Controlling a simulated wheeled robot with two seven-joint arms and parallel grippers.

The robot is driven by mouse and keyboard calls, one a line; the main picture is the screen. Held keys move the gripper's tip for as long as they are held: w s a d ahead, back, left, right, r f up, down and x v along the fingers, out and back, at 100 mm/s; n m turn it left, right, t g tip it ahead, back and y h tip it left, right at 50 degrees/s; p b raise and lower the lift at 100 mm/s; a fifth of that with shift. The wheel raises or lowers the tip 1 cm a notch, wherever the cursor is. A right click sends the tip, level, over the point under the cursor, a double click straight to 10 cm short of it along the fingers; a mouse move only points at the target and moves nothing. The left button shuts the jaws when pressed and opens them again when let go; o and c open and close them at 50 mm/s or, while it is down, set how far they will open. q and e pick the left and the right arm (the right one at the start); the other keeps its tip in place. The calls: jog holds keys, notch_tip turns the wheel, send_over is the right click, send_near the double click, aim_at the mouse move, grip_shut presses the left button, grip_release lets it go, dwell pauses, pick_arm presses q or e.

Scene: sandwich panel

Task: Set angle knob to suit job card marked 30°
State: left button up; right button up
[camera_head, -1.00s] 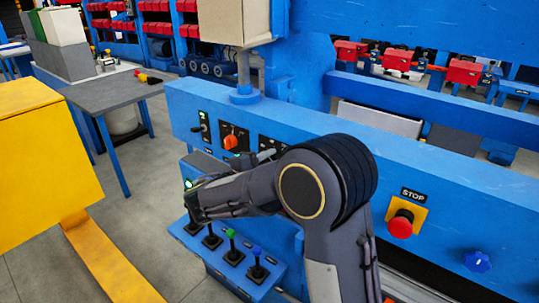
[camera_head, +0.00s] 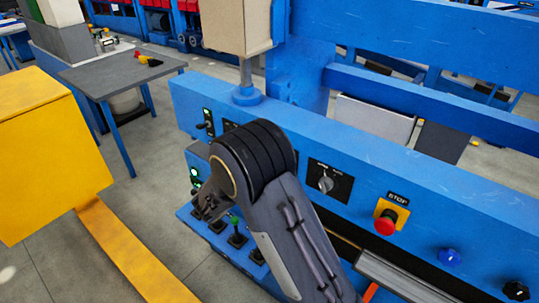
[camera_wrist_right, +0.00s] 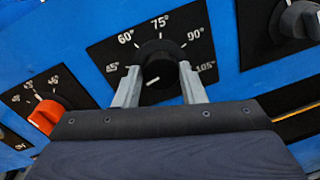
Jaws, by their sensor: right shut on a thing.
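In the right wrist view, a round black knob (camera_wrist_right: 157,54) sits on a black plate (camera_wrist_right: 112,58) printed 45°, 60°, 75°, 90° and 105°. A short white mark shows at the knob's lower left edge. My right gripper (camera_wrist_right: 159,70) is shut on this knob, one finger on each side. My left gripper is not in view. I cannot make out a job card marked 30°.
An orange knob (camera_wrist_right: 46,115) is left of the held one, and a grey knob (camera_wrist_right: 298,20) is right; the grey knob also shows in the head view (camera_head: 326,183). A red stop button (camera_head: 386,222) and a blue knob (camera_head: 450,257) stand farther right. Levers (camera_head: 237,234) stand below.

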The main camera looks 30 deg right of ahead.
jog(key=shift+n+p, duration=0.8)
jog(key=shift+n, duration=0.3)
jog(key=shift+f, duration=0.1)
jog(key=o, duration=1)
jog(key=b+v, duration=0.1)
jog(key=v, duration=0.7)
jog(key=shift+w, duration=0.1)
